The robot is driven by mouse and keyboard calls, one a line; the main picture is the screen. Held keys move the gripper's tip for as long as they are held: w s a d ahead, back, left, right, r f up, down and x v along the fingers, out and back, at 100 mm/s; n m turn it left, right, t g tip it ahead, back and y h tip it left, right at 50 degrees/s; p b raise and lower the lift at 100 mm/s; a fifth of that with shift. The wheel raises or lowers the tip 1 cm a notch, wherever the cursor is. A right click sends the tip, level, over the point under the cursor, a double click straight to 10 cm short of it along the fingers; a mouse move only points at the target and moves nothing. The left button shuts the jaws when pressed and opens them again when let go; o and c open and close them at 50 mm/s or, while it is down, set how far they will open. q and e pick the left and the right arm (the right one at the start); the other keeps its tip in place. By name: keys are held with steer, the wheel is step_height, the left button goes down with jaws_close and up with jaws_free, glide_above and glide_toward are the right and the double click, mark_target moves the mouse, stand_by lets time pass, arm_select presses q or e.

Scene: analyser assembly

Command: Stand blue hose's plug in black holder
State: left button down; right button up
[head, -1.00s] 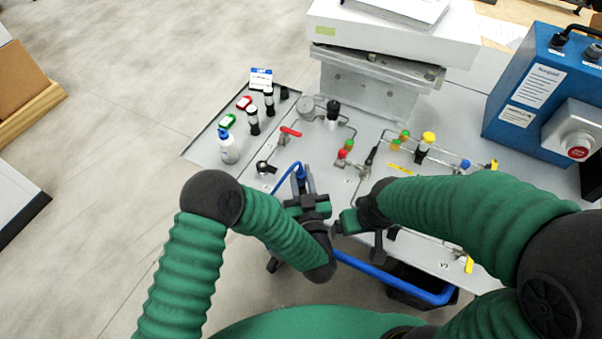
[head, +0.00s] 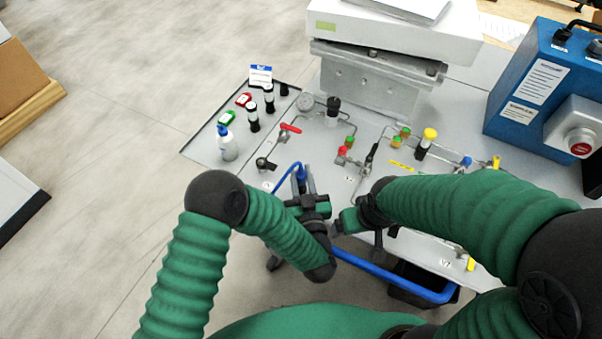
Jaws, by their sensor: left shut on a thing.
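The blue hose (head: 284,174) arches up from the bench's front left edge to my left gripper (head: 308,182). The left gripper is shut on the hose's end, with its dark fingers pointing away from me over the bench. The plug itself is hidden or too small to make out. A small black cup-like piece (head: 284,90) stands at the back right of the grey tray, and it may be the black holder. It is well beyond the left gripper. My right gripper (head: 345,222) is beside the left wrist, and its fingers are not clear.
The grey tray (head: 203,150) holds a white bottle (head: 227,143), black vials (head: 253,117) and red and green pieces. Valves and thin pipes, one with a red handle (head: 290,128), cover the bench. A blue box (head: 525,85) stands at right. A blue rail (head: 395,281) runs along the front.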

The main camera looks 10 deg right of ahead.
stand_by(0.4)
arm_select(q)
steer(key=c, duration=1.1)
jaws_free()
steer(key=shift+f, duration=0.1)
